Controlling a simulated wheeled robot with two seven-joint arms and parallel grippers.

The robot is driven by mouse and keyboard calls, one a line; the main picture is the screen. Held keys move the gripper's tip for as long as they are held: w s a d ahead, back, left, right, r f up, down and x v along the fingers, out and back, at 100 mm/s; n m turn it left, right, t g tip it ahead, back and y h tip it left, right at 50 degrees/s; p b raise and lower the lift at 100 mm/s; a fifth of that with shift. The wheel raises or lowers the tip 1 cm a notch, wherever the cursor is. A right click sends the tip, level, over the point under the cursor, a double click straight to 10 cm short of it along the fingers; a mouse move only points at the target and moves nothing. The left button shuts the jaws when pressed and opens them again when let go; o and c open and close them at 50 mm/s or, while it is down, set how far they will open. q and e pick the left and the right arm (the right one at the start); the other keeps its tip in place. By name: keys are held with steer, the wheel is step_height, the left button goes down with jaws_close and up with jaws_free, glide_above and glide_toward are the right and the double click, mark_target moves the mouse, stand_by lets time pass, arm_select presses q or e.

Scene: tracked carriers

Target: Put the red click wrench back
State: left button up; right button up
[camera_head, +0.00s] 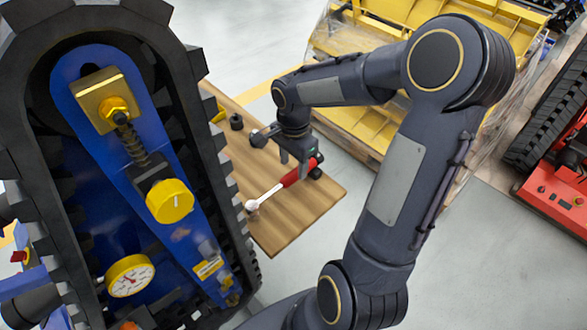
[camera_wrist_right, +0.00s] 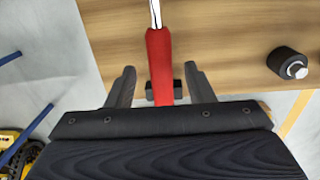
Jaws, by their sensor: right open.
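The red click wrench (camera_head: 300,174) is at the wooden table, its silver shaft and head pointing to the lower left in the head view. In the right wrist view its red handle (camera_wrist_right: 159,58) runs between my fingers. My right gripper (camera_head: 303,158) is open around the handle, with a gap on each side of it in the wrist view (camera_wrist_right: 161,74). A small black block (camera_wrist_right: 180,90) shows by the lower part of the handle. I cannot tell whether the wrench rests on the tabletop or on supports. My left gripper is not in view.
The wooden table (camera_head: 300,215) has bare wood near its front corner. A black cylindrical piece (camera_head: 236,122) stands on it, also in the wrist view (camera_wrist_right: 287,62). A big blue-and-black track unit (camera_head: 85,120) rises close at left. Yellow machinery (camera_head: 375,125) stands behind.

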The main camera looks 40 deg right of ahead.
step_height(320, 180, up, 8)
steer(key=r, duration=0.1)
steer(key=s+a+n+t+y, duration=0.3)
steer(key=s+a+n+t, duration=0.2)
steer(key=s+a+n, duration=0.6)
steer(key=shift+s+a+r+n+t+y, duration=0.3)
steer(key=shift+s+a+r+n+t, duration=0.1)
steer(key=shift+s+n, duration=1.7)
steer(key=shift+w, duration=0.1)
